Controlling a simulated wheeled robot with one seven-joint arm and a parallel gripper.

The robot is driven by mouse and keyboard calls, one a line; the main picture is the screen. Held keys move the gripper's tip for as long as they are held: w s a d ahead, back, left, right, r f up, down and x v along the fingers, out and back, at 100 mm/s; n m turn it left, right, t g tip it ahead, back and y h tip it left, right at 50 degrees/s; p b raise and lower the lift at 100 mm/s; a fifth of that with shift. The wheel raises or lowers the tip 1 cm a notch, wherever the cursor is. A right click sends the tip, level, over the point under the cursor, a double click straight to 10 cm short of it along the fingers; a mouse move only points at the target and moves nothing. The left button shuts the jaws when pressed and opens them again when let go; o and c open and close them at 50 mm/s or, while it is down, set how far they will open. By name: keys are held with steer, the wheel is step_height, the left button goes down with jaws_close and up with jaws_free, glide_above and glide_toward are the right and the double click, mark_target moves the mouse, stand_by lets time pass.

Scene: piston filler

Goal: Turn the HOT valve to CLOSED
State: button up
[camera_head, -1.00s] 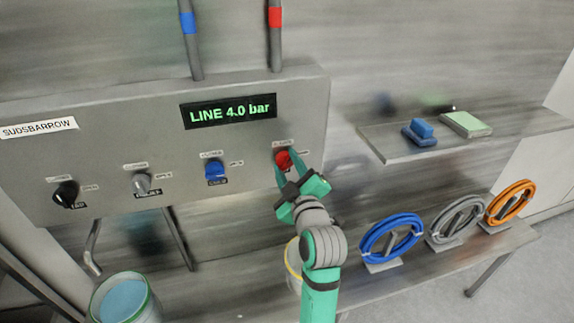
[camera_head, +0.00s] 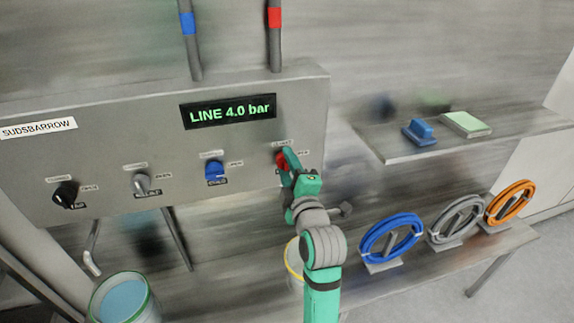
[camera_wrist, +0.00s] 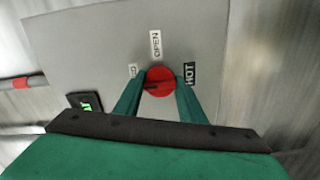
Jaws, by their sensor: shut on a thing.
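The HOT valve is a red round knob (camera_head: 282,161) at the right end of the grey panel. In the wrist view the red knob (camera_wrist: 159,82) sits between my two green fingers, with a dark mark left of its middle. The HOT label (camera_wrist: 189,73) is right of it and the OPEN label (camera_wrist: 155,43) above it. A third label at its left is partly hidden by a finger; the dark mark lies toward that side. My gripper (camera_head: 287,163) is shut on the knob, and it also shows in the wrist view (camera_wrist: 160,90).
The panel (camera_head: 100,120) also carries a blue knob (camera_head: 214,170), a grey knob (camera_head: 141,182) and a black knob (camera_head: 66,193). Its display (camera_head: 228,111) reads LINE 4.0 bar. A shelf (camera_head: 400,150) and coiled hoses (camera_head: 391,238) are at the right.

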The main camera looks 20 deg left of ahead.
steer(key=o, duration=1)
steer(key=shift+a, duration=0.15)
steer(key=shift+o, duration=0.2)
steer(key=shift+s+d, duration=0.4)
steer(key=v, duration=0.9)
steer(key=shift+s+d, duration=0.15)
steer(key=shift+s, duration=0.2)
